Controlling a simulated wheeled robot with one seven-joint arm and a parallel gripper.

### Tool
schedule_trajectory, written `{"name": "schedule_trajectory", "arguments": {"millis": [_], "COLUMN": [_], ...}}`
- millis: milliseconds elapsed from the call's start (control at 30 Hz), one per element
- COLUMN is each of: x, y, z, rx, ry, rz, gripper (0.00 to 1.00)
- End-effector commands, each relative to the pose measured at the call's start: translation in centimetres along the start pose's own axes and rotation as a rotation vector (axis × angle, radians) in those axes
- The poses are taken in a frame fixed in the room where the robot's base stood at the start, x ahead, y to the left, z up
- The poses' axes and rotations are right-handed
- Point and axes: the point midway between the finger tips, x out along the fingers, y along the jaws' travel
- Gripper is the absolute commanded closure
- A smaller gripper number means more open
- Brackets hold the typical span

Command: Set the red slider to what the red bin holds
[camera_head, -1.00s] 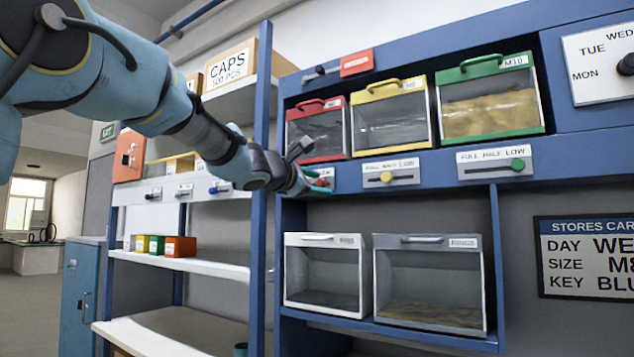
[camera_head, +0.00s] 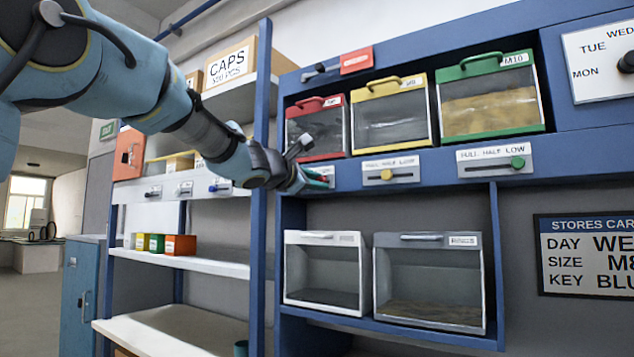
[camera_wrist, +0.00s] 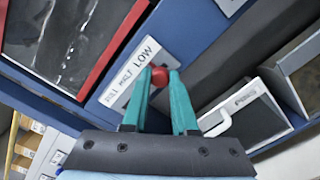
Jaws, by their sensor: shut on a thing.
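The red-framed bin (camera_head: 318,130) stands on the upper shelf at left of the row. Its clear front shows a dark grey inside with pale streaks, and I cannot tell the fill level. It also fills the upper left of the wrist view (camera_wrist: 60,45). Below it is the red slider's plate, marked FULL, HALF, LOW (camera_wrist: 118,92). The red knob (camera_wrist: 159,72) sits beside the word LOW. My gripper (camera_wrist: 163,77), with teal fingers, is shut on this knob. In the head view my gripper (camera_head: 320,177) hides most of the plate.
A yellow bin (camera_head: 391,113) and green bin (camera_head: 490,97) stand to the right, with a yellow slider knob (camera_head: 386,175) and green slider knob (camera_head: 517,163) below. A blue post (camera_head: 260,200) stands close left of my gripper.

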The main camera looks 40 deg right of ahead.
Motion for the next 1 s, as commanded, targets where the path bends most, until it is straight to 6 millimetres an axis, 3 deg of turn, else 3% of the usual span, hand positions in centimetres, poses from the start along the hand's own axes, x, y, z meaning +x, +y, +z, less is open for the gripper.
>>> {"name": "schedule_trajectory", "arguments": {"millis": [767, 1000], "x": [0.0, 0.0], "y": [0.1, 3.0], "z": [-0.2, -4.0], "rx": [0.0, 0.001], "ry": [0.001, 0.003], "rz": [0.0, 0.005], "gripper": [1.0, 1.0]}}
